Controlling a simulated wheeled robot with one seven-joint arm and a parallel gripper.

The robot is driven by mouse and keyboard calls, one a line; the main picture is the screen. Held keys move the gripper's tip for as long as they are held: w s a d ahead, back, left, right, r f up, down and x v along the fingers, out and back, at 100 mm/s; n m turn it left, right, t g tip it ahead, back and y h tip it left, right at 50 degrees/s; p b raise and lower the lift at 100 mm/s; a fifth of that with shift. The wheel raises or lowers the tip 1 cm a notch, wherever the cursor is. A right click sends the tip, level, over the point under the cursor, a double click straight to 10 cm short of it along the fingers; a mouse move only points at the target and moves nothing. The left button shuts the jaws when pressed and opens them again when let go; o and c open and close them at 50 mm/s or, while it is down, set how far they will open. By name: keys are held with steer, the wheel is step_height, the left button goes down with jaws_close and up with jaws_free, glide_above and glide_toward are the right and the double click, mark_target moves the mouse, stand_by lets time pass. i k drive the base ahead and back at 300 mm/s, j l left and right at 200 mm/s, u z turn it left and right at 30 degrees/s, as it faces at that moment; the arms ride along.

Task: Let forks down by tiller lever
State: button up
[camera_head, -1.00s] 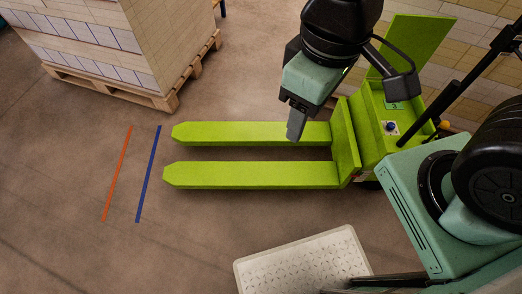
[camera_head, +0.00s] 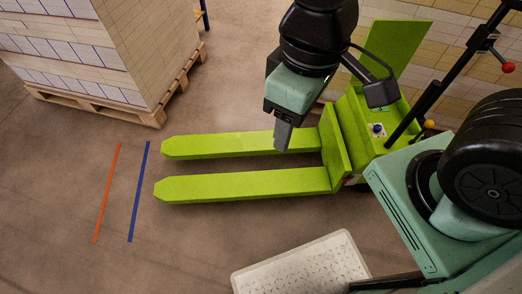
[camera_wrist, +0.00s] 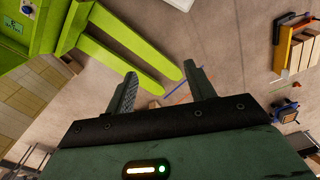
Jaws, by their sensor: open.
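The lime-green pallet truck (camera_head: 338,150) stands right of centre in the head view, its two forks (camera_head: 250,186) pointing left and low over the floor. They carry nothing. The black tiller (camera_head: 444,85) rises from the truck at the right, with a red knob (camera_head: 508,67) near its top and a yellow-orange knob (camera_head: 429,124) lower down. I cannot tell which is the lever. My gripper (camera_head: 282,137) hangs above the far fork, well left of the tiller. In the wrist view my gripper (camera_wrist: 163,84) is open and empty, with the forks (camera_wrist: 125,52) beyond it.
A loaded wooden pallet (camera_head: 150,116) stands at the upper left. Orange (camera_head: 106,193) and blue (camera_head: 138,190) lines mark the floor before the fork tips. A white perforated platform (camera_head: 300,268) is at the bottom. Stacked cartons (camera_head: 465,40) stand behind the truck.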

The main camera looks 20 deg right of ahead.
mark_target(507, 67)
steer(key=z, duration=1.95)
steer(key=i+l+u, duration=0.15)
steer(key=i, duration=0.25)
